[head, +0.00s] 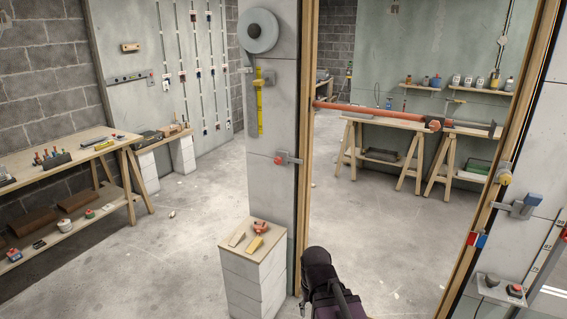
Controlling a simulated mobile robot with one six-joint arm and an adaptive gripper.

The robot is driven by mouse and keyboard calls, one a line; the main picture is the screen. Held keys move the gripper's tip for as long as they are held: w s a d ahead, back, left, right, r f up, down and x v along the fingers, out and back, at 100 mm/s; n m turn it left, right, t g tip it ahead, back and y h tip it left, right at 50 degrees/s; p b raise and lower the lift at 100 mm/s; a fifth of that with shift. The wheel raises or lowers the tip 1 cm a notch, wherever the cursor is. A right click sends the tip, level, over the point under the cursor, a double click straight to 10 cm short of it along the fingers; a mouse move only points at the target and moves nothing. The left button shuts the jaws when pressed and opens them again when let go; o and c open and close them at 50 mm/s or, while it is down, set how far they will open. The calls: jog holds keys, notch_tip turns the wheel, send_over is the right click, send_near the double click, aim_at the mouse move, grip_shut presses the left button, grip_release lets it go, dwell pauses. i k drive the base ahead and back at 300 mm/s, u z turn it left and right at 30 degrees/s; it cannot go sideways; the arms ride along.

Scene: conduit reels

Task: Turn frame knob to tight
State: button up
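A wooden door frame (304,130) stands in the opening between a pale block pillar and the right wall. An orange bar (370,113) spans the opening, with a red-orange knob (435,125) near its right end and a dark plate beyond it. A red knob on a grey bracket (279,160) sits on the left pillar, and a yellow knob (504,178) sits on the right jamb. I cannot tell which one is the frame knob or how tight any is. A dark part of my arm shows at the bottom middle; my gripper is not in view.
A block stand (255,275) with yellow wedges and an orange item on top is left of my arm. A small shelf (500,293) with knobs is at the lower right. Workbenches stand at the left and beyond the opening. The floor within the opening is clear.

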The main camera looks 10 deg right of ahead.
aim_at(278, 161)
jog(key=u, duration=0.05)
jog(key=i, duration=0.95)
jog(key=z, duration=0.05)
